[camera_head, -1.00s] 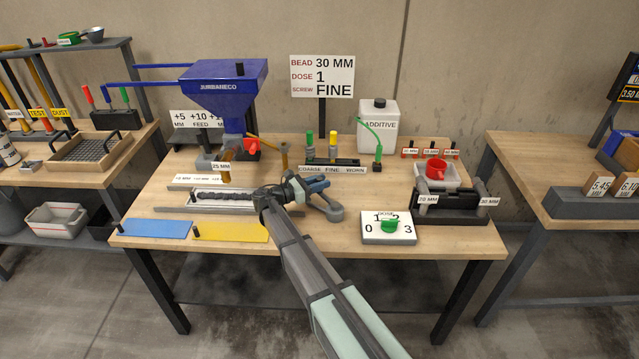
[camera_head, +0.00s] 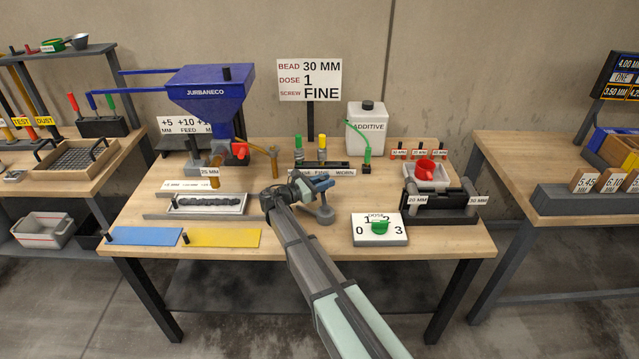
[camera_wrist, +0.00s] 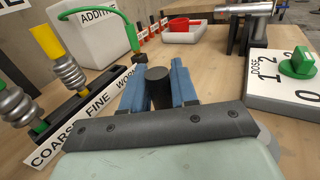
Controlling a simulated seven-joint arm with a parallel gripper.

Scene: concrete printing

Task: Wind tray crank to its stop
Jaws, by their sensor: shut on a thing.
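The tray (camera_head: 207,213) is a pale, long, shallow trough on the left-middle of the table, with a grey bumpy bead lying along it. My gripper (camera_head: 319,184) is over the table to the right of the tray. In the wrist view its blue fingers (camera_wrist: 159,91) are shut around a dark upright cylinder, the crank handle (camera_wrist: 157,84). The grey round crank base (camera_head: 325,217) shows just below the fingers in the head view. My gripper and arm hide much of the crank, and its angle and stop cannot be made out.
A rack of screws (camera_wrist: 70,85) labelled coarse, fine and worn stands close behind my gripper. The dose dial (camera_head: 379,229) with a green knob is at the right front. A blue hopper (camera_head: 215,88) stands behind the tray. Blue and yellow mats (camera_head: 222,238) lie at the front left.

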